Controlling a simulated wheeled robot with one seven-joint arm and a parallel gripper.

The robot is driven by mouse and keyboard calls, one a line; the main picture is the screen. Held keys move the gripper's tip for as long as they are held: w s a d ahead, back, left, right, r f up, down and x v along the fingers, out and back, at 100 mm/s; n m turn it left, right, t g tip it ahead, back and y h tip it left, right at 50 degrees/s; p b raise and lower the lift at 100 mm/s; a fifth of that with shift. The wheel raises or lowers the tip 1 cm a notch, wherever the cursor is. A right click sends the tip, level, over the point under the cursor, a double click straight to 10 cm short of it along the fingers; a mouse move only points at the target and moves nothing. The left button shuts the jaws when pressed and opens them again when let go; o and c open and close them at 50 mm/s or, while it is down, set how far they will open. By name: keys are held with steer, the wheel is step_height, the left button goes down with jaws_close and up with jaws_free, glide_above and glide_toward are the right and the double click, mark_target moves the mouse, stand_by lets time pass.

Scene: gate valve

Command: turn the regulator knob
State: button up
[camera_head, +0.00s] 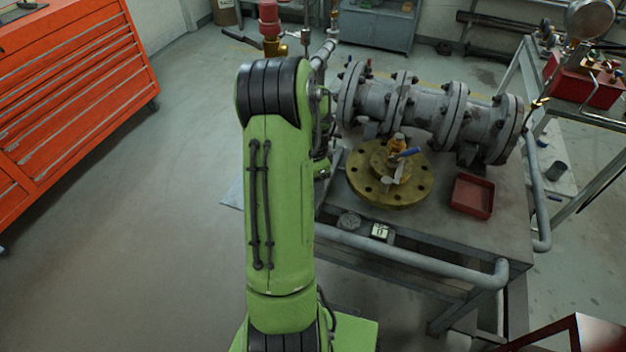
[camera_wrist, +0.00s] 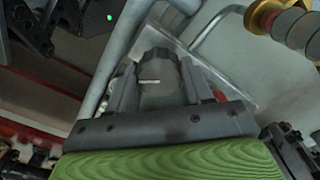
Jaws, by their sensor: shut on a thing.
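The regulator knob (camera_wrist: 158,68) is a dark grey, round, lobed knob with a white pointer line, in the upper middle of the wrist view. My gripper (camera_wrist: 158,80) has one finger on each side of it and is shut on it. The pointer line lies nearly level in the wrist view. In the head view my green arm hides the knob and my gripper.
A flanged grey pipe valve (camera_head: 425,108) lies on the metal bench (camera_head: 475,235), right of my arm. A brass flange (camera_head: 365,185) and a red tray (camera_head: 472,197) rest there. A red-topped brass fitting (camera_head: 270,30) stands behind. An orange cabinet (camera_head: 70,90) is left; floor between is clear.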

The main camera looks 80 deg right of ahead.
steer(key=shift+m, duration=1.9)
steer(key=o, duration=1)
steer(key=shift+o, duration=0.2)
step_height(320, 180, up, 16)
steer(key=p, duration=0.4)
steer(key=shift+f, duration=0.15)
